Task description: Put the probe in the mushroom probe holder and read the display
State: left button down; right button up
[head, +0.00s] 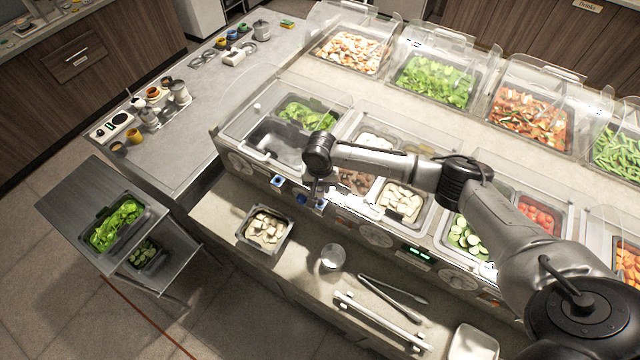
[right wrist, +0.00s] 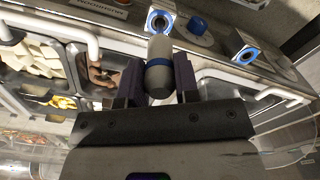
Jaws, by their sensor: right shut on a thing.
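My right gripper (right wrist: 158,75) is shut on the probe (right wrist: 158,68), a grey cylinder with a blue band. In the head view this gripper (head: 317,192) is over the front panel of the serving counter. A square holder with a blue ring (right wrist: 159,20) lies just beyond the probe's far end; I cannot tell whether they touch. A second blue-ringed holder (right wrist: 243,48) is to the right, with a blue knob (right wrist: 197,25) between them. My left gripper is not in view.
Food wells behind clear guards line the counter, including one of pale pieces (head: 402,201). A pan of sliced food (head: 265,229), a clear glass (head: 333,257) and tongs (head: 395,298) lie on the front ledge. A cart (head: 70,195) stands at left.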

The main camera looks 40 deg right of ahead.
jog(key=shift+f, duration=0.6)
jog(key=shift+f, duration=0.1)
dwell(0.3)
jog(key=shift+f+b, duration=0.45)
jog(key=shift+f, duration=0.45)
jog(key=shift+f, duration=0.4)
dwell(0.8)
dwell(0.7)
dwell(0.7)
dwell(0.7)
